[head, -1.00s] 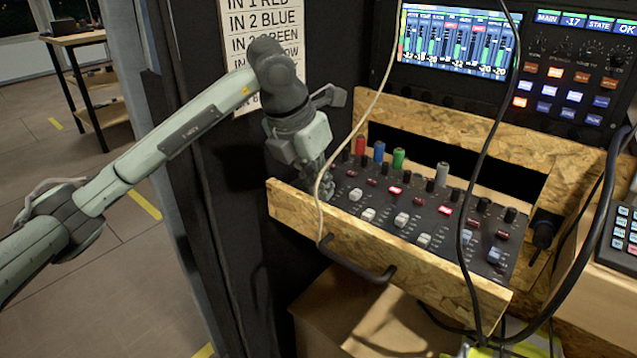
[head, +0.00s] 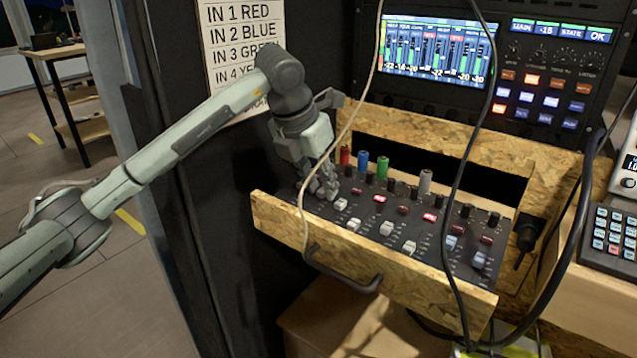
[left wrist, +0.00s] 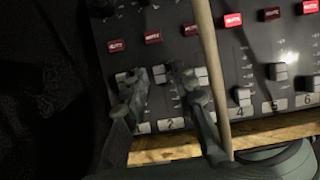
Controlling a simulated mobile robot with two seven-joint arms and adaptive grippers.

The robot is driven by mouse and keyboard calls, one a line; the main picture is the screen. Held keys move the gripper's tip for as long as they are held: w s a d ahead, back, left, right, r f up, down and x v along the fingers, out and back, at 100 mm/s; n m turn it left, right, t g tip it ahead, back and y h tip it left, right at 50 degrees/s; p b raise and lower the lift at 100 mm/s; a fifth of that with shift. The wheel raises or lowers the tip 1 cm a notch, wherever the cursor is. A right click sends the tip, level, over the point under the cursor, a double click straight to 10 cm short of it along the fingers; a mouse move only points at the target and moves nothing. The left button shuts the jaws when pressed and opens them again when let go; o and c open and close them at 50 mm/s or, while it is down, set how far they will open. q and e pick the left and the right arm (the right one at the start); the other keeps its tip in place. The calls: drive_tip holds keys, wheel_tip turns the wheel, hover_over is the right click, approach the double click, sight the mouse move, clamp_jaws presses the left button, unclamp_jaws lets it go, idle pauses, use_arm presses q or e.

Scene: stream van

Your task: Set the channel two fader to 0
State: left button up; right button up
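The mixer (head: 450,213) is a dark sloping panel in a chipboard drawer, with rows of knobs, mute buttons and pale fader caps. In the head view my left gripper (head: 325,190) reaches down over its left end and hides the first faders. In the left wrist view the channel two fader (left wrist: 160,75) has a pale cap above the label "2". My left gripper (left wrist: 161,78) is open, one finger on each side of that cap. I cannot tell whether the fingers touch it. The channel three fader (left wrist: 202,72) is just right of the right finger. My right gripper is not in view.
A pale cable (head: 347,140) hangs over the mixer's left part and crosses close beside the fingers in the wrist view. A black cable (head: 455,180) crosses farther right. The chipboard front (head: 370,262) carries a black handle (head: 342,270). A level screen (head: 437,47) stands behind.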

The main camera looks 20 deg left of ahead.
use_arm(q)
drive_tip(key=shift+r, duration=0.1)
drive_tip(key=v, duration=1.1)
drive_tip(key=shift+s+r, duration=0.1)
drive_tip(key=shift+r, duration=0.3)
